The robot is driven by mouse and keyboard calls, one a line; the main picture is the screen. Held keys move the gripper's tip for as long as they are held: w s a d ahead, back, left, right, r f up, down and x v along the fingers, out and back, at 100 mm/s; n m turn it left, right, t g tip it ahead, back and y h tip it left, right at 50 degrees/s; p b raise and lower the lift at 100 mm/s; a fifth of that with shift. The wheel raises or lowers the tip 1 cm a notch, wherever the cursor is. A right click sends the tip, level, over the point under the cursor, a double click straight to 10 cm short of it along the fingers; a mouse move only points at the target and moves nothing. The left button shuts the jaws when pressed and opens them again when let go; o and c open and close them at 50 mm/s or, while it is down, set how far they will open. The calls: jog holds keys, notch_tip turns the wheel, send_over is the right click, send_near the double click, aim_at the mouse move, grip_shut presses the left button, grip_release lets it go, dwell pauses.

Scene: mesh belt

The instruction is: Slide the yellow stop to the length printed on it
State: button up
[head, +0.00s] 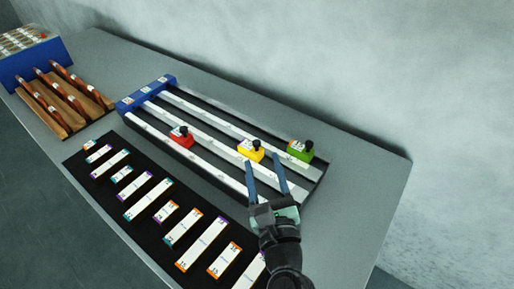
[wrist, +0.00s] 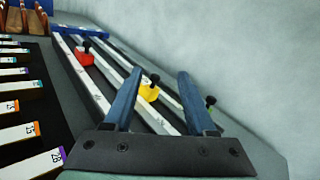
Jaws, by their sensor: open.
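The yellow stop (head: 250,150), a block with a black knob, sits on the middle of three white scale rails, toward the right end of the rack. It also shows in the wrist view (wrist: 149,92), between and beyond my fingers. The number printed on it is too small to read. My gripper (head: 264,163) is open and empty, its two blue fingers apart just in front of the yellow stop. In the wrist view my gripper (wrist: 157,75) points along the rails. I cannot tell whether a finger touches the stop.
A red stop (head: 181,137) sits on the near rail and a green stop (head: 300,150) on the far rail. A blue end block (head: 146,94) closes the rack's left end. Several labelled strips lie on a black mat (head: 77,166) in front. A wooden rack (head: 72,120) stands at left.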

aim_at(257, 145)
jog(key=f+m, duration=0.1)
jog(key=s+f, duration=0.1)
jog(key=f+m, duration=0.1)
jog(key=f, duration=0.1)
jog(key=shift+s+d+m+g, duration=0.15)
jog(key=shift+d+m+g, duration=0.15)
jog(key=shift+w+f, duration=0.1)
jog(key=shift+w, duration=0.15)
jog(key=w, duration=0.4)
jog(key=w+a+b, duration=0.1)
jog(key=w, duration=0.3)
jog(key=w+a, duration=0.1)
jog(key=w, duration=0.3)
jog(key=shift+w, duration=0.15)
grip_shut()
dwell(0.4)
